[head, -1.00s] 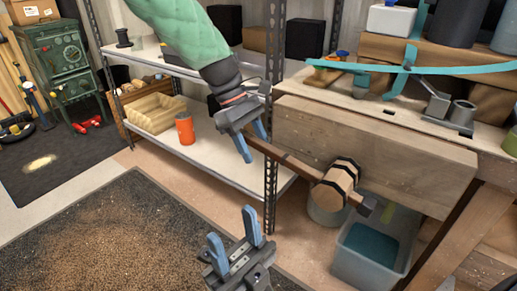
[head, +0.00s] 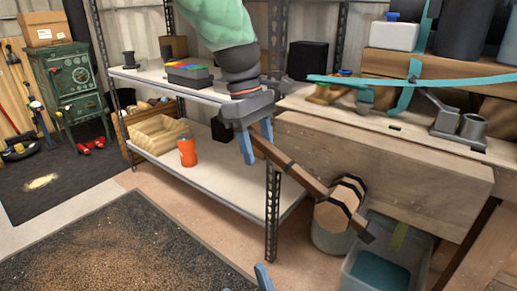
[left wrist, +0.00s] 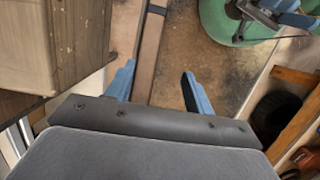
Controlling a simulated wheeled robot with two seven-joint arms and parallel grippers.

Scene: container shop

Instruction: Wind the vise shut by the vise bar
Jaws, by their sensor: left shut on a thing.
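The vise's broad wooden jaw (head: 385,180) stands at the front of the workbench in the head view. Below it is the wooden screw hub (head: 338,207) with dark bands. The vise bar (head: 298,178) passes through the hub, slanting from upper left to lower right. My left gripper (head: 251,148) is shut on the bar's upper left end. In the left wrist view the bar (left wrist: 148,55) runs between the blue fingers. Only a fingertip of my right gripper (head: 263,278) shows at the head view's bottom edge; its opening is hidden. The gap behind the jaw is not clear.
A metal shelf (head: 215,185) stands close behind the left gripper, with an orange can (head: 187,151) on it. A bucket (head: 330,240) and a clear tub (head: 405,285) stand below the vise. Teal strap (head: 450,73) lies over the bench things.

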